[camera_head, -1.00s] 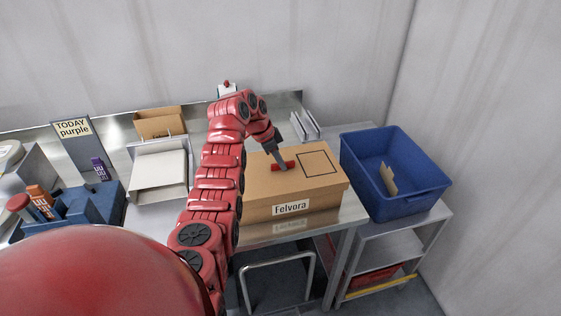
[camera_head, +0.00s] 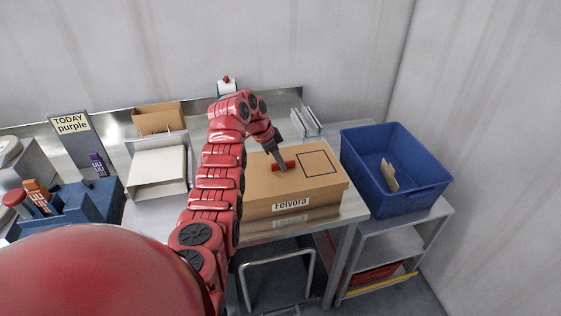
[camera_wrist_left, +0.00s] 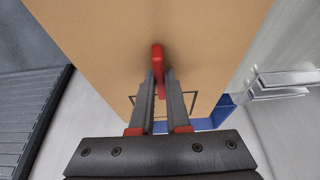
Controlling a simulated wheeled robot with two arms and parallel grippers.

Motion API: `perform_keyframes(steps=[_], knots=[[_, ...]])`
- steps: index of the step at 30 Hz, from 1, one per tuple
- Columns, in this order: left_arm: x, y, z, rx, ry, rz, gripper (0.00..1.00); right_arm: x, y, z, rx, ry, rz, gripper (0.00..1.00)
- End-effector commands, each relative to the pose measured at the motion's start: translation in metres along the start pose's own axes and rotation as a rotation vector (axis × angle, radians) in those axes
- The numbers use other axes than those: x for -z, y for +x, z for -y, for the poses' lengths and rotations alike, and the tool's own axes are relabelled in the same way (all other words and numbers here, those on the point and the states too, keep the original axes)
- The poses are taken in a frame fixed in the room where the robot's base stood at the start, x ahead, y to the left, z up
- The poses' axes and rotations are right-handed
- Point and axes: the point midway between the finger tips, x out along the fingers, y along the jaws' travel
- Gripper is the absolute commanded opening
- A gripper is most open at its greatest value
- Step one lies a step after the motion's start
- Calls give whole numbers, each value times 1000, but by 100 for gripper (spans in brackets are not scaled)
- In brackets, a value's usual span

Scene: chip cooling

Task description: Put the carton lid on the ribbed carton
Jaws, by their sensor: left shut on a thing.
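The brown carton lid (camera_head: 318,185) has a red handle (camera_head: 291,165) and a black square outline on top. It lies over the brown carton (camera_head: 254,210), whose white Felvora label shows on the front with its upper edge covered. I cannot tell from here whether the lid is fully seated. My left gripper (camera_head: 282,170) is above the lid, shut on the red handle. In the left wrist view, the fingers (camera_wrist_left: 159,90) close on the handle (camera_wrist_left: 158,65) over the lid's top (camera_wrist_left: 100,40). The carton's ribs are not visible. My right gripper is out of view.
A blue bin (camera_head: 420,200) with a piece of cardboard stands right of the table. A white tray (camera_head: 158,172), an open brown box (camera_head: 158,119) and a blue holder (camera_head: 95,205) are at the left. Metal racks (camera_head: 307,122) stand behind the carton.

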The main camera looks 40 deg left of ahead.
Motion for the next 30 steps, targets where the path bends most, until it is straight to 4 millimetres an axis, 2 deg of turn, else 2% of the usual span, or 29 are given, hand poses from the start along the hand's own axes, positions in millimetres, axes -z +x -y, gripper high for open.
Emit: perform_keyframes(steps=[2,3,9,20,25,28,30], knots=[[-1,2,0,0,0,0,0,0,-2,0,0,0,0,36],[-1,2,0,0,0,0,16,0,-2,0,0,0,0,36],[-1,2,0,0,0,0,49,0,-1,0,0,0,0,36],[-1,-2,1,2,0,-1,49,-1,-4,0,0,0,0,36],[-2,-28,1,6,1,-1,49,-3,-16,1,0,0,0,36],[-2,-57,2,9,0,-2,49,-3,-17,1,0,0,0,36],[-1,-71,2,2,-3,-3,49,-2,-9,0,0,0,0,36]])
